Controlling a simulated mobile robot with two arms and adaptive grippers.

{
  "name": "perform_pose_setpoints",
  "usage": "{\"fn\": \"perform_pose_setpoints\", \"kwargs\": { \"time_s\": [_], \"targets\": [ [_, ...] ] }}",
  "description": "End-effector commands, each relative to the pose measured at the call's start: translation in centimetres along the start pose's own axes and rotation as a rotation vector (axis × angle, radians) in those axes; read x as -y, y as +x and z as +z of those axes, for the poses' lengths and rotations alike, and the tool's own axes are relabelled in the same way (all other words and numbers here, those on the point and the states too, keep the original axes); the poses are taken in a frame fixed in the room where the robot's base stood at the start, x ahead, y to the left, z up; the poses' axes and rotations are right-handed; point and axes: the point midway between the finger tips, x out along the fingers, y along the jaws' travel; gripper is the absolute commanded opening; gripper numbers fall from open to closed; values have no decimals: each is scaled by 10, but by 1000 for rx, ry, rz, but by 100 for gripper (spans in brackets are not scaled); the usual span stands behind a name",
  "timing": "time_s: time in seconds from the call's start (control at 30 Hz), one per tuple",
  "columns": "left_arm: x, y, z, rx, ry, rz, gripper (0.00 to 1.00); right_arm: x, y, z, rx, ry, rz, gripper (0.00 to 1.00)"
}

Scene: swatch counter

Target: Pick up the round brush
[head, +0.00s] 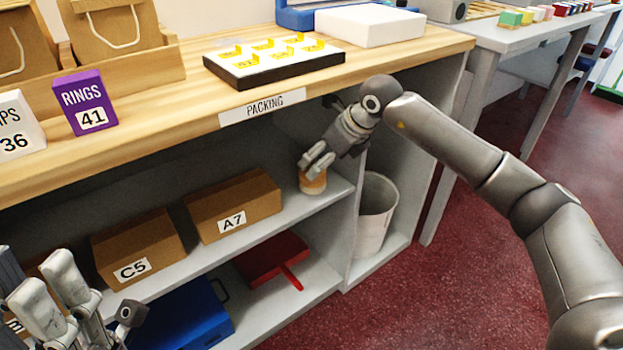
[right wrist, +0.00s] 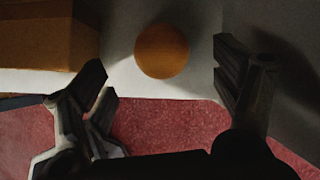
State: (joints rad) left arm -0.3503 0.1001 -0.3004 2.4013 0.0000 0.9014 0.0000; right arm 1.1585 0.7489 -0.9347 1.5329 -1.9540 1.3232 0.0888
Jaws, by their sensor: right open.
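The round brush (head: 312,182) shows as a small round, orange-brown thing with a pale base, at the right end of the upper shelf under the counter. From above it is a plain brown disc in the right wrist view (right wrist: 162,51). My right gripper (head: 314,163) reaches in under the counter edge, just above the brush. In the right wrist view its fingers (right wrist: 160,85) are spread wide and empty, with the brush ahead of the gap between them. My left gripper (head: 88,305) is at the bottom left, partly cut off; its opening is unclear.
Cardboard boxes C5 (head: 137,246) and A7 (head: 233,205) stand left of the brush on the upper shelf (head: 330,192). A divider (head: 354,215) is close on its right, with a white bin (head: 377,214) beyond. The wooden counter (head: 190,115) overhangs. Red and blue items lie below.

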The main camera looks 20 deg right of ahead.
Motion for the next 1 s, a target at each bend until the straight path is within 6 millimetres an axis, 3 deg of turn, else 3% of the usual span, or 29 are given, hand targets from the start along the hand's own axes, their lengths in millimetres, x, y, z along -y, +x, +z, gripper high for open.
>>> {"fn": "perform_pose_setpoints", "kwargs": {
  "time_s": [0.33,0.43,0.77,1.0],
  "targets": [
    [0,-26,6,2,0,0,40,1,49,-2,1,0,5,84],
    [0,-25,7,-11,2,6,40,1,61,-1,1,1,5,84],
    [0,-21,8,-18,3,10,40,1,67,0,1,0,5,84],
    [0,-21,8,-18,2,10,40,1,67,0,1,1,5,55]
  ]
}}
